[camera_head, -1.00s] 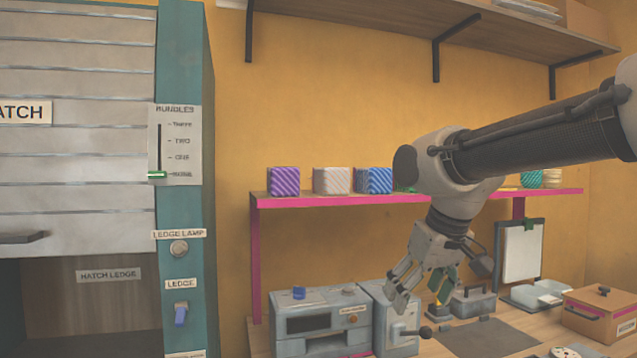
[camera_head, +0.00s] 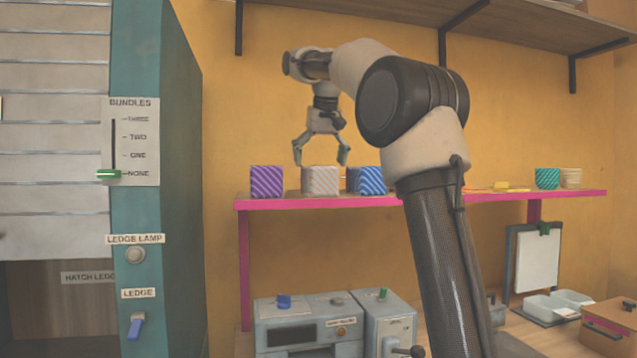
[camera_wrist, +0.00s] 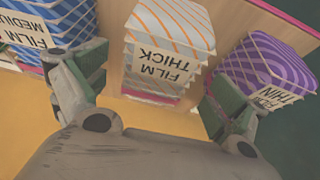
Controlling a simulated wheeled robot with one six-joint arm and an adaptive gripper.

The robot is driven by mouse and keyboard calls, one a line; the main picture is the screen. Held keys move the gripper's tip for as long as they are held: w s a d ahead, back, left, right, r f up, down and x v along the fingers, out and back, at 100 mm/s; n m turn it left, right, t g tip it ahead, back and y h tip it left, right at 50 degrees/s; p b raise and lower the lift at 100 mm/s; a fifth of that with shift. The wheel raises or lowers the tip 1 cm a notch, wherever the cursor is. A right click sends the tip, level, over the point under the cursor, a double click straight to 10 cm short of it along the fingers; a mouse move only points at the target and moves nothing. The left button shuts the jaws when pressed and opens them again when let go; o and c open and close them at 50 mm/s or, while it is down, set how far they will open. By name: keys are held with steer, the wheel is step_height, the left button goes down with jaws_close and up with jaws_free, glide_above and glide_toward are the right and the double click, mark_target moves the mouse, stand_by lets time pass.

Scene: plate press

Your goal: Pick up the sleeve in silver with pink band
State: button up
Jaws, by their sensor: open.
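My gripper (camera_head: 321,159) is open, pointing down just above the middle block on the pink-edged shelf. That block (camera_head: 320,181) has pale silver and orange-pink diagonal stripes. In the wrist view this pale striped block (camera_wrist: 170,30), labelled FILM THICK, lies between my open fingers (camera_wrist: 158,84), with nothing gripped. A thin pink line shows under its stacked layers there; I cannot tell whether it is a band or part of the shelf. No silver sleeve with a pink band can be made out for certain.
A purple striped block (camera_head: 266,182), labelled FILM THIN, and a blue striped block (camera_head: 368,181), labelled FILM MEDIUM, stand close on either side. The shelf (camera_head: 575,194) also holds a green striped block (camera_head: 547,178). A yellow wall is behind.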

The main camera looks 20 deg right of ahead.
mark_target(319, 180)
steer(key=x, duration=0.5)
steer(key=shift+f, duration=0.2)
steer(key=shift+f, duration=0.25)
stand_by(0.3)
steer(key=shift+c, duration=0.4)
steer(key=shift+s, duration=0.1)
steer(key=c, duration=1)
